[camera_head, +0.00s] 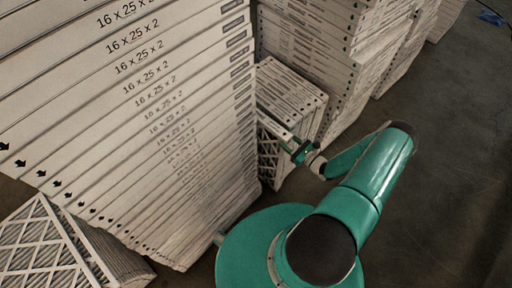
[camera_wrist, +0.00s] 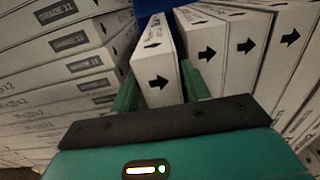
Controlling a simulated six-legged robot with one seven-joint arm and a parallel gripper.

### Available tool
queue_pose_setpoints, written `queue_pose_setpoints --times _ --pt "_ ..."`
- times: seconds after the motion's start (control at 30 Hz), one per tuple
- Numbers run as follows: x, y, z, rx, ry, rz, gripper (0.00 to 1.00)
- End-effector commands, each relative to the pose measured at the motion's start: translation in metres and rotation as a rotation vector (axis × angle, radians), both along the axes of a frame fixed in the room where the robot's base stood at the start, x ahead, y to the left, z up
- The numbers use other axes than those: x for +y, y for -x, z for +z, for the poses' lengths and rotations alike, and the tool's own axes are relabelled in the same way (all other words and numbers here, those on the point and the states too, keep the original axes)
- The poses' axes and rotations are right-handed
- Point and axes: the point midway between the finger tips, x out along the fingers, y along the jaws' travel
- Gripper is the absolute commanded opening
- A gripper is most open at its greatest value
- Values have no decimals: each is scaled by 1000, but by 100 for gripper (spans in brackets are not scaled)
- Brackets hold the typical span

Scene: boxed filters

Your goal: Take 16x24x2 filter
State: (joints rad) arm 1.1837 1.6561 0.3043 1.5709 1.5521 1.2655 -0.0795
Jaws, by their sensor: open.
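A short row of white boxed filters (camera_head: 292,88) stands on edge between taller stacks in the head view; their size print is too small to read. In the wrist view the leftmost filter of the row (camera_wrist: 158,72), with a black arrow on its end, stands between the two green fingers of my gripper (camera_wrist: 160,92). The fingers are open, one on each side of its near end; whether they touch it I cannot tell. In the head view my gripper (camera_head: 300,152) is at the row's near right side. No print reading 16x24x2 is legible.
A tall stack marked 16 x 25 x 2 (camera_head: 150,110) fills the left. More stacks (camera_head: 320,45) stand behind. Mesh-faced filters (camera_head: 50,250) lie at the lower left. Other row filters (camera_wrist: 245,48) stand close on the right in the wrist view. Bare floor (camera_head: 450,150) lies right.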

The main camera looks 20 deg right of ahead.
Motion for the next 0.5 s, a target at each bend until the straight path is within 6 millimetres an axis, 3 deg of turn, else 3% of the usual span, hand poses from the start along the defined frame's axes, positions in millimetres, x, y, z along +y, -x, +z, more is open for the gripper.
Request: queue_pose_setpoints --times 0.1,0.33,0.5 --pt "0 0 0 0 0 0 42" --pt "0 1 0 0 0 0 0" --pt "-1 0 1 -2 0 0 0"
